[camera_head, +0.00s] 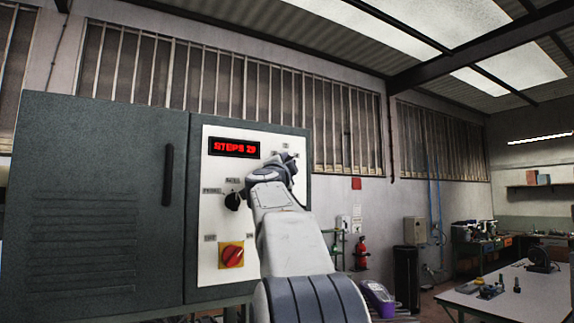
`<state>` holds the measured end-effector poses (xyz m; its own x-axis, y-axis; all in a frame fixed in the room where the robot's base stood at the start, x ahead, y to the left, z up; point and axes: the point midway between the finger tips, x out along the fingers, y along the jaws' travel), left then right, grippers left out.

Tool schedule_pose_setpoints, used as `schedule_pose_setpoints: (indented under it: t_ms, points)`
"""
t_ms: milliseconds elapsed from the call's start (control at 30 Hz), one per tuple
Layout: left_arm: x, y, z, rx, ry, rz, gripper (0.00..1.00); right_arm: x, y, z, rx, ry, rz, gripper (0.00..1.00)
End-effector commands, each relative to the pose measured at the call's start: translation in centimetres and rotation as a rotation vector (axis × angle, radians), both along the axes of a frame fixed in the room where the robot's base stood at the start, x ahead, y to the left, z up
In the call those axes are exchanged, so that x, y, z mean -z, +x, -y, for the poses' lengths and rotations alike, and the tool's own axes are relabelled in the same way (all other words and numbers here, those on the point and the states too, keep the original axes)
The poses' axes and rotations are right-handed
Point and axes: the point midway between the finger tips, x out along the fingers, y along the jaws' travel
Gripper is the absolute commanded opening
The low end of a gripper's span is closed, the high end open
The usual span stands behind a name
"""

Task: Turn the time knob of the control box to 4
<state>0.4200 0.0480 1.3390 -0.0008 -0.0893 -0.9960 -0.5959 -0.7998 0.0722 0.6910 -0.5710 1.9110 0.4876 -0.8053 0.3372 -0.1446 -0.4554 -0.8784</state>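The control box has a white panel (215,178) with a red-lit display (234,147) that seems to read "STEPS 2" and an unclear last digit. My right gripper (283,163) is at the panel's upper right, its wrist turned towards the panel. Small labels (285,147) show just above it. Any knob there is hidden behind the gripper, and so is its pointing direction. The fingertips are hidden too, so I cannot tell if they are open or touching anything. A black knob (232,201) with small labels sits left of my wrist. My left gripper is out of view.
A red rotary switch (232,255) on a yellow plate is low on the panel. A grey cabinet door (95,200) with a dark handle (168,175) is at left. A workbench (520,297) with small parts stands at right. The space right of the box is open.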

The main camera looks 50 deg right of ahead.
Motion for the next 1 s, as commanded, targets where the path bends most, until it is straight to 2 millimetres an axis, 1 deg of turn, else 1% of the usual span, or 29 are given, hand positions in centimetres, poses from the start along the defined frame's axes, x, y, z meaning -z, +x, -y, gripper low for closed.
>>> schedule_pose_setpoints:
  t_ms: [300,667,700,733,767,1000]
  points:
    - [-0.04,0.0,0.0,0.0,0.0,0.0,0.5,-0.23,-0.08,-0.06,0.0,0.035,0.015,0.0]
    - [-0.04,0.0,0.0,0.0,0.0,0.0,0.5,-0.24,-0.12,-0.03,0.001,0.037,0.016,0.0]
    - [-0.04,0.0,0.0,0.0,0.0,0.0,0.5,-0.24,-0.12,-0.03,0.001,0.037,0.016,0.55]
    - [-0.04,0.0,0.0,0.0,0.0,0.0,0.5,-0.24,-0.12,-0.03,0.001,0.037,0.016,0.66]
    - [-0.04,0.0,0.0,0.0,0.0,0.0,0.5,-0.23,-0.12,-0.03,0.001,0.037,0.016,0.73]
    - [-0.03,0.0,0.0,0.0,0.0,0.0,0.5,-0.14,-0.06,-0.01,0.001,0.037,0.014,0.73]
